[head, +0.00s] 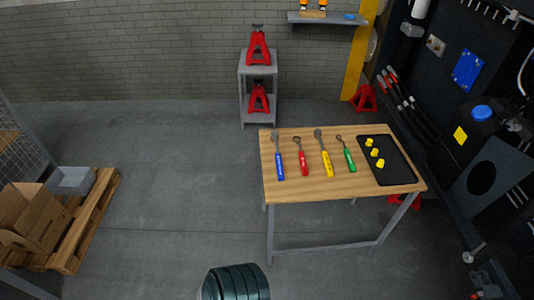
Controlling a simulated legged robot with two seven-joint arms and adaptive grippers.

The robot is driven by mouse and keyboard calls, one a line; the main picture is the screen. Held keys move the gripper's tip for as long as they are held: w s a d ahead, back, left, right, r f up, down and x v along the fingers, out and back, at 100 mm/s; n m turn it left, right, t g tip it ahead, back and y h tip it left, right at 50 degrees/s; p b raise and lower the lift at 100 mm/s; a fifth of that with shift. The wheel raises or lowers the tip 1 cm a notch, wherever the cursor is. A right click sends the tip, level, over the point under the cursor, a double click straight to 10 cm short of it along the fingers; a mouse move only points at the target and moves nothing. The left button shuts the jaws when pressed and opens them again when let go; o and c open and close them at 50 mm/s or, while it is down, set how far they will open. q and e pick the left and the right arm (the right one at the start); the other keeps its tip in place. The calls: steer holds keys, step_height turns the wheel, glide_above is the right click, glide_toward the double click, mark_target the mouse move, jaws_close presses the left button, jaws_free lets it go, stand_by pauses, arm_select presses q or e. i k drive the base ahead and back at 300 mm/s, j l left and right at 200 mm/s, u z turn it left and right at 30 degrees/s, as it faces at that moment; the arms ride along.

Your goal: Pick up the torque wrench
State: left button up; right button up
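A wooden-topped table (325,190) with grey metal legs stands right of centre. Several tools with coloured handles lie on it in a row: a blue-handled tool (279,160), a red-handled tool (302,160), a yellow-handled tool (326,160) and a green-handled tool (348,158). All lie with handles toward the near edge and metal heads toward the far edge. I cannot tell for certain which is the torque wrench. Neither of my grippers is in view.
A black tray (399,172) with yellow pieces (376,152) lies on the table's right. Dark machinery (487,178) stands close on the right. A grey stand (258,82) holds red jacks at the back. A pallet (88,225) with boxes lies left.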

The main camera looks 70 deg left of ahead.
mark_target(275, 135)
steer(key=u, duration=2.25)
